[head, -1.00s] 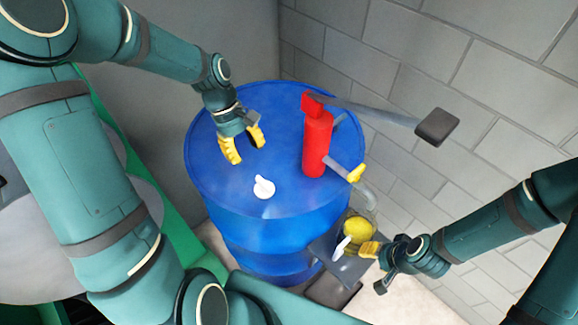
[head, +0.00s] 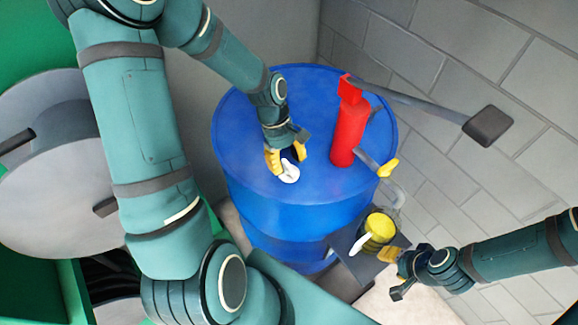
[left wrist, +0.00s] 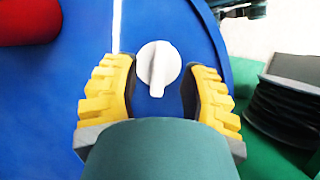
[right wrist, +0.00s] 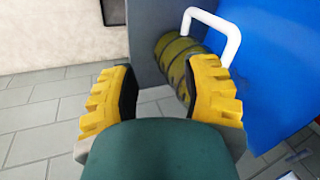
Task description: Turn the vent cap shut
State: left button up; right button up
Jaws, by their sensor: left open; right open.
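The white vent cap (head: 289,172) sits on top of the blue drum (head: 262,102). My left gripper (head: 287,160) is over it with its yellow fingers open. In the left wrist view, the vent cap (left wrist: 158,64) shows as a round disc with a raised grip, between and just beyond the open fingertips (left wrist: 160,85); I see gaps on both sides. My right gripper (head: 394,270) is open low beside the drum. In the right wrist view, its open fingers (right wrist: 162,85) are near a yellow ribbed container with a white handle (right wrist: 215,25).
A red pump (head: 348,125) stands on the drum, with a long grey lever (head: 425,105) and a yellow-tipped spout (head: 387,168). The yellow container (head: 379,229) rests on a grey shelf (head: 345,248) below the spout. A block wall (head: 455,60) stands behind.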

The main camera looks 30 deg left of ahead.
pick_arm(q)
jog(key=shift+x, duration=0.8)
jog(key=shift+o, duration=0.2)
grip_shut()
